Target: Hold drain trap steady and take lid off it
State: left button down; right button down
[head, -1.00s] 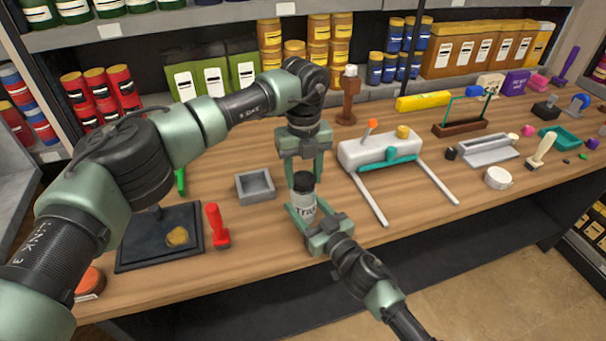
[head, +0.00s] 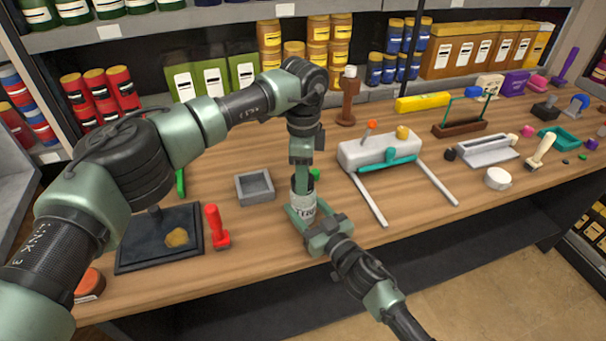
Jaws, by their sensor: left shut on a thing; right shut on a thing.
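The drain trap (head: 301,197) is a small light jar with a dark-lettered label, upright near the front middle of the table in the head view. My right gripper (head: 303,213) reaches in from the front right, low down, and is shut on the jar's body. My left gripper (head: 302,180) points straight down from above and is shut on the dark lid (head: 310,183) at the jar's top. One finger covers most of the lid, so I cannot tell whether there is a gap between lid and jar.
A grey square tray (head: 255,187) lies left of the trap, with a red stamp-like handle (head: 217,230) and a black pad (head: 160,240) further left. The white pump (head: 375,152) with two pale legs stands at the right. Bare wood lies around the trap.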

pick_arm(q)
jog(key=shift+r, duration=0.1)
jog(key=shift+r, duration=1)
jog(key=shift+r, duration=2)
pick_arm(e)
jog(key=shift+c, duration=2.1)
grip_release()
